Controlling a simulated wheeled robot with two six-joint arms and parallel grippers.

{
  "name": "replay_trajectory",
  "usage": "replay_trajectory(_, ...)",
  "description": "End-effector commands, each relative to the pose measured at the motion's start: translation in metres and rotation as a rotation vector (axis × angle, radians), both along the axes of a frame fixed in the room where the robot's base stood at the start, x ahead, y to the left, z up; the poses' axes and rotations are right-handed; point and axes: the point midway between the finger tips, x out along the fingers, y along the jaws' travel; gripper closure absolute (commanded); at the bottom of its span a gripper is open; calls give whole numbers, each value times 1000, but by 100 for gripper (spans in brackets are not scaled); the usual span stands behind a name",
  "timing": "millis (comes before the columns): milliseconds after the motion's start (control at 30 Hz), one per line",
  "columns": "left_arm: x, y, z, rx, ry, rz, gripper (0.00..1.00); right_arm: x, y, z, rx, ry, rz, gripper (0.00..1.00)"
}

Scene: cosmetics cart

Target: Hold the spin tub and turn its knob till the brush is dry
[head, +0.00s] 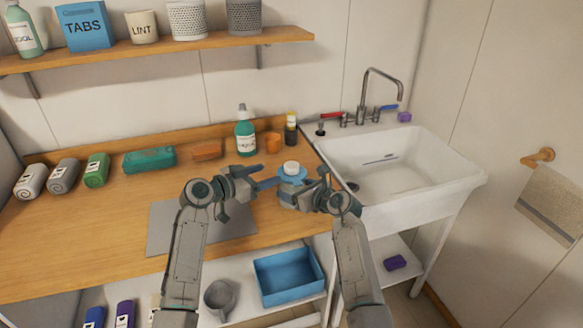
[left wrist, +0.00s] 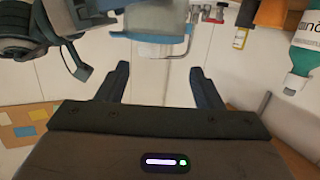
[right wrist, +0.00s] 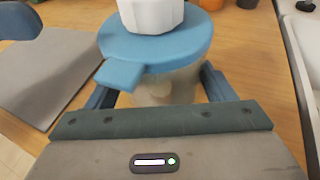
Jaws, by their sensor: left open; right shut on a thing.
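The spin tub has a blue lid with a side tab, a white knob and a pale see-through body. In the head view, its lid (head: 291,177) and knob (head: 291,167) show near the counter's right end. My right gripper (head: 308,190) is shut on the tub's body (right wrist: 165,88), below the lid, and the tub is upright. My left gripper (head: 262,180) is open and empty, just left of the tub. In the left wrist view, the tub's body (left wrist: 158,48) shows beyond my open fingers (left wrist: 158,72). I cannot make out the brush.
A grey mat (head: 170,225) lies on the counter. The white sink (head: 440,165) is to the right. A blue tray (head: 290,278) sits on the lower shelf.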

Motion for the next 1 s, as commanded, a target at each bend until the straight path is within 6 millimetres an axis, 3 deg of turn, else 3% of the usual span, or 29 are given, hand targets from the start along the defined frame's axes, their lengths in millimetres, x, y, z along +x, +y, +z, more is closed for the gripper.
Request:
replay_trajectory(200,-23,10,-10,-90,-101,8,40,0,0,0,-1,1,0,55)
replay_trajectory(367,-23,8,-11,-111,-122,12,40,0,0,0,0,0,0,55)
replay_trajectory(800,30,-52,-10,-111,-121,10,40,0,0,0,0,0,0,55)
replay_trajectory(1000,47,-71,-11,-110,-122,10,40,0,0,0,0,0,0,55)
